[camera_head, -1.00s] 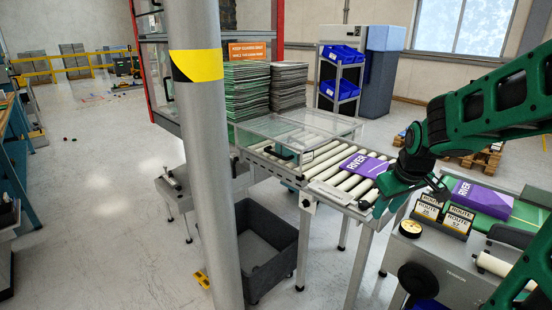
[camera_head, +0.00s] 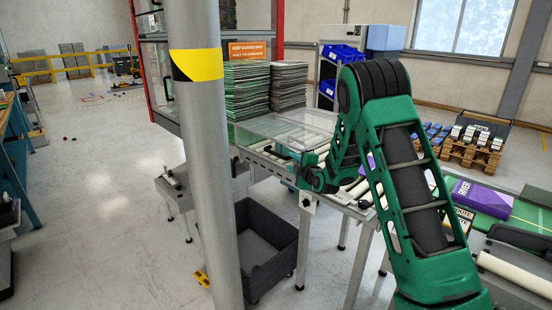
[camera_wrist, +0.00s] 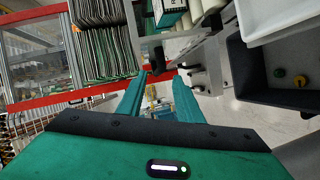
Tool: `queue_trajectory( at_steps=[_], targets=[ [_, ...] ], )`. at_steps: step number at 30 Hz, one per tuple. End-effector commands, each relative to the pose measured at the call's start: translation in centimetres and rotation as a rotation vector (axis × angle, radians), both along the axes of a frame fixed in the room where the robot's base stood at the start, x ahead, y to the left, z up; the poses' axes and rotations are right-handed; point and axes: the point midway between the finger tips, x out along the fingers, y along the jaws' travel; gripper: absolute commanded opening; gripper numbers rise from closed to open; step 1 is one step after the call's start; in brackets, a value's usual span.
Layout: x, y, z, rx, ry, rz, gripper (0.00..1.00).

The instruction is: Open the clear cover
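The clear cover (camera_head: 298,128) is a see-through box-like hood over the far end of the roller conveyor (camera_head: 262,158). It looks lowered, with its top level. A small dark handle at its front edge is hard to make out near my arm. My gripper (camera_wrist: 158,88) shows in the wrist view as two green fingers, apart with nothing between them. In the head view my wrist is beside the cover's near right corner, and my fingers are hard to make out. A dark upright piece (camera_wrist: 157,62) appears beyond the fingertips in the wrist view; I cannot tell whether it is the handle.
A purple RIVER book (camera_head: 478,192) lies on the green belt at right. Another purple book (camera_head: 370,161) on the rollers is mostly behind my arm. A dark grey bin (camera_head: 272,262) stands below the conveyor. A metal post (camera_head: 205,150) blocks part of the view. Stacked boards (camera_head: 248,92) stand behind.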

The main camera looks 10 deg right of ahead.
Motion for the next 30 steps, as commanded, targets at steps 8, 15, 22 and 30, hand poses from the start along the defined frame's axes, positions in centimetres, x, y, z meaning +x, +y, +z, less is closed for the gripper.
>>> queue_trajectory(
  at_steps=[8,15,22,30],
  targets=[
    [1.9,1.9,-1.3,-0.076,-0.122,0.029,0.33],
    [4.2,2.3,-1.4,-0.078,-0.128,0.031,0.33],
    [8.3,2.8,-1.8,-0.077,-0.126,0.030,0.33],
    [11.6,3.2,-2.0,-0.077,-0.126,0.030,0.33]
  ],
)
